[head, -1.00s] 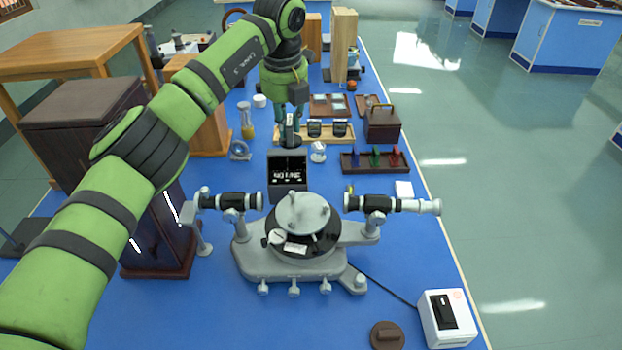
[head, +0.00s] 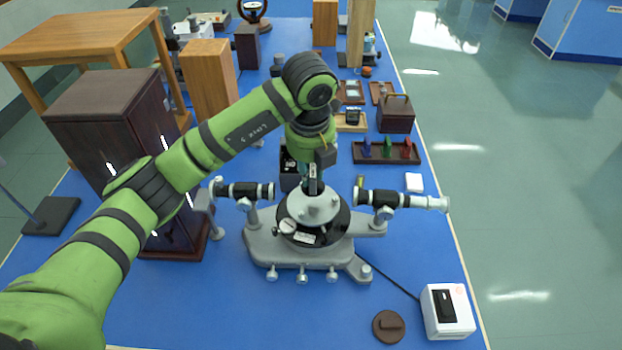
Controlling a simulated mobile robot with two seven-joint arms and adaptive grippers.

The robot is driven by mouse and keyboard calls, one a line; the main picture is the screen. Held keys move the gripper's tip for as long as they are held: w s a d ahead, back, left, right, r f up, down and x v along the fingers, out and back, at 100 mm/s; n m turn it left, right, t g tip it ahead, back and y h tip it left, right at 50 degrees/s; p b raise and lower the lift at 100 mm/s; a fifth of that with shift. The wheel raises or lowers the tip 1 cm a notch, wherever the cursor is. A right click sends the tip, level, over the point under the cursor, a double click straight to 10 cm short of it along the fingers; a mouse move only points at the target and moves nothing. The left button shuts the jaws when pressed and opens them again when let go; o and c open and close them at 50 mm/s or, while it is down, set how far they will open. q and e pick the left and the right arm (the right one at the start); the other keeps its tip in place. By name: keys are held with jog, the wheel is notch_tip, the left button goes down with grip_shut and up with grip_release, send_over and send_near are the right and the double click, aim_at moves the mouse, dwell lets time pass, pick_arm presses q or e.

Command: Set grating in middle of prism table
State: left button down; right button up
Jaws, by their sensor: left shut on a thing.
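My left gripper (head: 312,178) reaches in from the left, points down and is shut on the grating (head: 313,187), a small dark upright piece with a pale edge. The grating is over the back part of the prism table (head: 317,212), the light grey round top of the spectrometer (head: 300,250). I cannot tell whether its lower edge touches the table. The gripper and wrist partly hide the grating and the area behind it. My right gripper is not in view.
The black collimator (head: 245,190) and telescope (head: 400,200) flank the prism table. A rack with coloured pieces (head: 386,153) and a dark box with a handle (head: 396,113) stand behind right. A white device (head: 447,311) and brown disc (head: 389,326) sit front right.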

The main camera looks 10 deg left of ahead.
aim_at(311, 187)
pick_arm(q)
jog(key=shift+s+f, duration=0.2)
notch_tip(311, 187, down, 3)
jog(key=shift+d+f+p, duration=0.1)
jog(key=shift+f+p, duration=0.05)
jog(key=shift+p, duration=0.75)
jog(key=shift+f, duration=0.25)
jog(key=shift+f, duration=0.1)
jog(key=shift+f+b, duration=0.2)
jog(key=shift+b, duration=0.1)
jog(key=c, duration=1.1)
grip_release()
jog(key=shift+r, duration=0.1)
